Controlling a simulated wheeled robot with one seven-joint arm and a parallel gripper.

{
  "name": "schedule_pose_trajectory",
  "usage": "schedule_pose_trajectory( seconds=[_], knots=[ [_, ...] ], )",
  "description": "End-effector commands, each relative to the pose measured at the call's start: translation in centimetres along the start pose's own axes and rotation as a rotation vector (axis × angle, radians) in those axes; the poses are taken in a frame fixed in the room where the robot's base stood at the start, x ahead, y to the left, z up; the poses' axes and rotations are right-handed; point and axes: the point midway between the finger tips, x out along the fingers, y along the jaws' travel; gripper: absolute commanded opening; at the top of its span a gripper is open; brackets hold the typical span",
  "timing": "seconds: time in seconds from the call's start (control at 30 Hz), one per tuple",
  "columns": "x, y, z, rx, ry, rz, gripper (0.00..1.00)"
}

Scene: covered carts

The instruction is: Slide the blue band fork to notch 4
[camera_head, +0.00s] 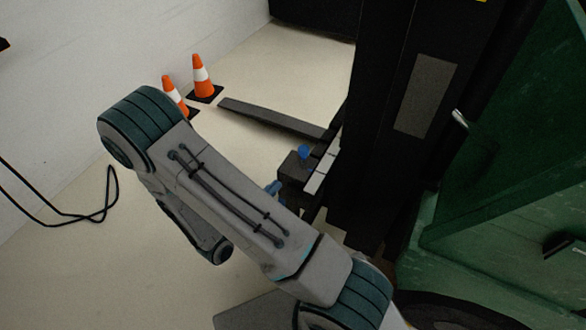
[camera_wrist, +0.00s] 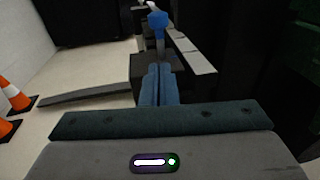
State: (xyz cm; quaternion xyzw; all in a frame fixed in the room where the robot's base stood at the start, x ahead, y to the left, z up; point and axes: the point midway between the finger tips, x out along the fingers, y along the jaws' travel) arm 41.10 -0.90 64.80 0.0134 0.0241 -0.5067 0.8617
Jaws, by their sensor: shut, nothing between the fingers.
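A blue knob (camera_head: 304,151) stands on a dark block (camera_head: 289,167) at the forklift's fork carriage; the knob also shows in the wrist view (camera_wrist: 158,22). I cannot clearly make out a blue band on a fork. A pale notch strip (camera_head: 320,172) runs along the carriage beside the knob; its notch numbers are too small to read. My gripper (camera_head: 274,187), with blue fingers, is partly hidden behind my arm in the head view. In the wrist view its fingers (camera_wrist: 158,72) are shut and empty, pointing at the block just short of the knob, apparently not touching the knob.
Another dark fork (camera_head: 270,117) lies low over the floor, farther back. Two orange cones (camera_head: 203,78) stand beyond its tip. The black mast (camera_head: 385,120) and green truck body (camera_head: 510,210) block the right. A black cable (camera_head: 95,215) lies left. Floor between is clear.

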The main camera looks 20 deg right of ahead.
Motion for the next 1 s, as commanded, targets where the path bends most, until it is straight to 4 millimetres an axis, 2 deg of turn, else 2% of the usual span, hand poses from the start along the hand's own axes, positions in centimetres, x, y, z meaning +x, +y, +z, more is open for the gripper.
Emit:
schedule_pose_trajectory(
  seconds=[0.03,0.2,0.4,0.6,1.0],
  knots=[
    [1.3,-0.1,0.0,0.000,-0.001,-0.007,0.00],
    [4.9,-0.1,-0.1,0.002,0.000,-0.006,0.00],
    [8.0,-0.1,-0.1,0.002,0.000,-0.004,0.00],
    [9.3,0.0,0.0,0.001,0.001,-0.001,0.00],
    [9.5,0.0,0.0,0.001,0.000,0.000,0.00]
  ],
)
